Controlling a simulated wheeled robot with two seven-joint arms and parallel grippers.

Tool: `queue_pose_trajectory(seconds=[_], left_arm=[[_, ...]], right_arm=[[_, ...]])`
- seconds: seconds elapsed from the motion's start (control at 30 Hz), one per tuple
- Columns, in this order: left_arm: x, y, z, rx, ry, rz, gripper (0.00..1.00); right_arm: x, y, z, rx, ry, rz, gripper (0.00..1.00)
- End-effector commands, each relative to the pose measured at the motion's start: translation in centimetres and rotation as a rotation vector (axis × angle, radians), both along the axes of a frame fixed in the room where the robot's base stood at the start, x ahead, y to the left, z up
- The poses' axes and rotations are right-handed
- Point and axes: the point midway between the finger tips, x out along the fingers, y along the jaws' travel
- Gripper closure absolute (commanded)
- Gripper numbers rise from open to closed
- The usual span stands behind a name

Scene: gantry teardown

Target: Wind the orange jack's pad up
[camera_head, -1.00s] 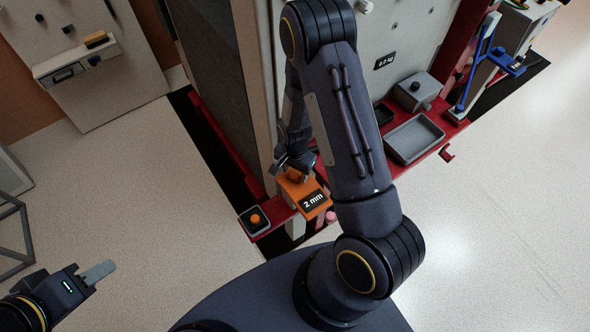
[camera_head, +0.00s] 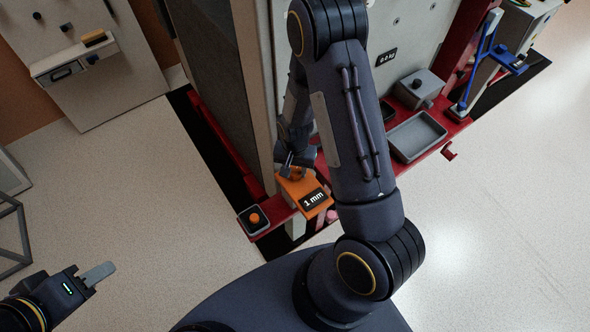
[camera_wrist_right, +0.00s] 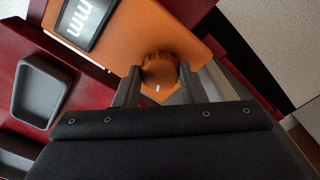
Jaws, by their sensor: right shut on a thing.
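The orange jack (camera_head: 309,196) sits on the red frame's lower ledge, and its black display reads "1 mm". Its round orange knob (camera_wrist_right: 159,70) shows in the right wrist view, with a small white mark on it. My right gripper (camera_head: 296,170) is at the top of the jack. In the right wrist view its two fingers (camera_wrist_right: 157,84) stand on either side of the knob, shut on it. The jack's pad cannot be made out. My left gripper (camera_head: 98,274) is at the lower left, far from the jack, and its finger opening cannot be judged.
An orange button on a small box (camera_head: 255,219) sits left of the jack. A grey tray (camera_head: 417,137) and a grey box (camera_head: 419,90) lie on the red ledge to the right. A blue clamp-like tool (camera_head: 508,60) is at the upper right.

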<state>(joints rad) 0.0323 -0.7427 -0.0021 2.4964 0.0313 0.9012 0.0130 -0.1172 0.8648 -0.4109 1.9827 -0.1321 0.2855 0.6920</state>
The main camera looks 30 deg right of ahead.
Motion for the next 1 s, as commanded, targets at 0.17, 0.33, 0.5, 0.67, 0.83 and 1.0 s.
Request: queue_pose_trajectory(seconds=[0.17,0.33,0.5,0.67,0.83,1.0], left_arm=[[0.0,0.0,-1.2,0.0,0.0,0.0,0.64],[0.0,0.0,-2.0,0.0,0.0,0.0,0.64],[0.0,0.0,-2.7,0.0,0.0,0.0,0.64],[0.0,0.0,-3.3,0.0,0.0,0.0,0.64],[0.0,0.0,-3.9,0.0,0.0,0.0,0.64],[0.0,0.0,-4.2,0.0,0.0,0.0,0.64]], right_arm=[[0.0,0.0,-0.2,0.001,-0.002,0.167,0.86],[0.0,0.0,-0.2,0.001,-0.001,0.331,0.86],[0.0,0.0,-0.2,0.001,-0.001,0.492,0.86],[0.0,0.0,-0.2,0.001,-0.001,0.642,0.86],[0.0,0.0,-0.1,0.001,-0.001,0.788,0.86],[0.0,-0.1,-0.1,0.001,-0.001,0.908,0.86]])
